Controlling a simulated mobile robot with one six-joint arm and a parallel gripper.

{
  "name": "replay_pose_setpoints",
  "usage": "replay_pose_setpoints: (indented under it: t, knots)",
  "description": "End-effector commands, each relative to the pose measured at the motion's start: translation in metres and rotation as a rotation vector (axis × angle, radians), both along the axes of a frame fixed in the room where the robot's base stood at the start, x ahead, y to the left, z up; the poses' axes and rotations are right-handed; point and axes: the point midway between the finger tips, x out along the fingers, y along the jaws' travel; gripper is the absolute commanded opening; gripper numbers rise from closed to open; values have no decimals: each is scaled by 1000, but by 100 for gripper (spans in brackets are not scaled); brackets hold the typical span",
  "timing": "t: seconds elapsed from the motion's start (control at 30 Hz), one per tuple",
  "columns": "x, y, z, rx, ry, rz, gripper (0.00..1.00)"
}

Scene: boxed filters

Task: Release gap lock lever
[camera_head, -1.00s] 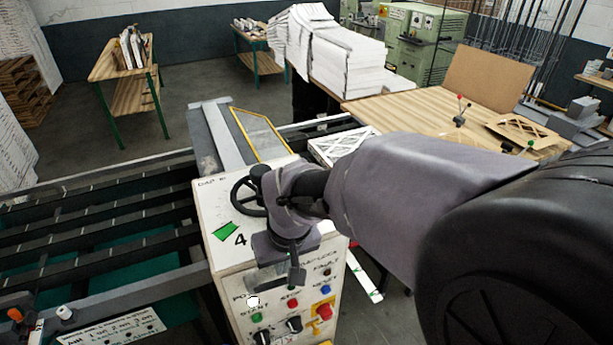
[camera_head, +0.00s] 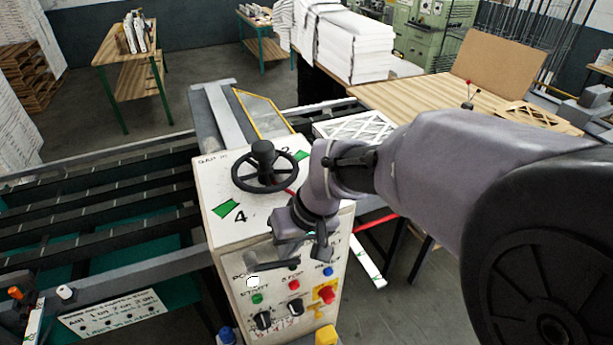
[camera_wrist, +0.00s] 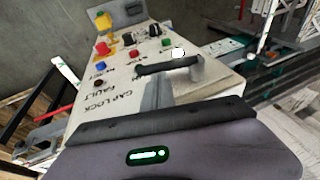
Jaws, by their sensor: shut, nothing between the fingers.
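The lever (camera_head: 275,266) is a black bar on the front of the white control cabinet (camera_head: 222,237), near the top of its button panel. It lies about level in the camera_head view. In the camera_wrist view the black lever (camera_wrist: 165,66) runs from a grey hub near the white lamp to a free end on the left, close to the GAP LOCK print. My gripper (camera_head: 322,252) is shut and empty, by the lever's free end. In the camera_wrist view my grey fingers (camera_wrist: 157,93) overlap the lever; I cannot tell whether they touch it.
A black handwheel (camera_head: 265,170) stands on the cabinet top. Below the lever are coloured buttons, black knobs and a red stop button (camera_head: 326,294). A roller frame (camera_head: 110,215) lies to the left. A wooden table (camera_head: 425,95) stands behind my arm.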

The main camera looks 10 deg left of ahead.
Motion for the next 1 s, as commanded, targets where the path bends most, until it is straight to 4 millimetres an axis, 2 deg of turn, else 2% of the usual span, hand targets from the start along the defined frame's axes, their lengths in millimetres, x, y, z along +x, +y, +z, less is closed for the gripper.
replay_pose_setpoints:
  t: [0.03,0.1,0.57,1.0]
  knots:
    - [1,-2,-12,33,20,-6,0]
    - [2,-2,-18,90,54,-7,0]
    - [2,-3,-51,465,284,-5,0]
    - [-4,8,-80,819,501,-2,0]
